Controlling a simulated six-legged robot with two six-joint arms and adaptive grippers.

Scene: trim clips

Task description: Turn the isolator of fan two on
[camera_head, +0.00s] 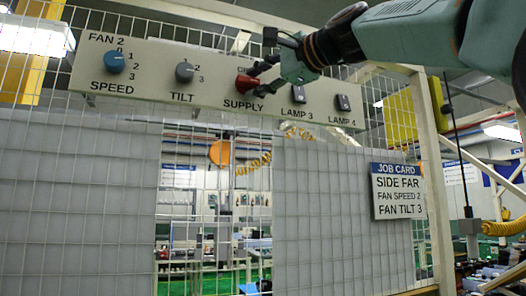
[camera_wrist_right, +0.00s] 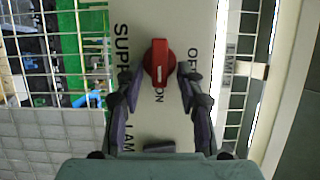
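The isolator is a red knob (camera_head: 247,84) over the word SUPPLY on the FAN 2 panel (camera_head: 210,77). In the right wrist view the red knob (camera_wrist_right: 159,60) shows face on, with its white mark pointing down the picture to the word ON. The word OFF, partly hidden, is to its right. My right gripper (camera_head: 264,68) is at the knob from the right, and its fingers partly cover it in the head view. In the wrist view the right gripper's fingers (camera_wrist_right: 155,80) stand apart on either side of the knob, with a gap at the left finger. My left gripper is not in view.
A blue SPEED knob (camera_head: 114,62) and a grey TILT knob (camera_head: 184,72) are to the left. LAMP 3 (camera_head: 298,95) and LAMP 4 (camera_head: 343,102) switches are to the right. A job card (camera_head: 398,192) hangs on the mesh below.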

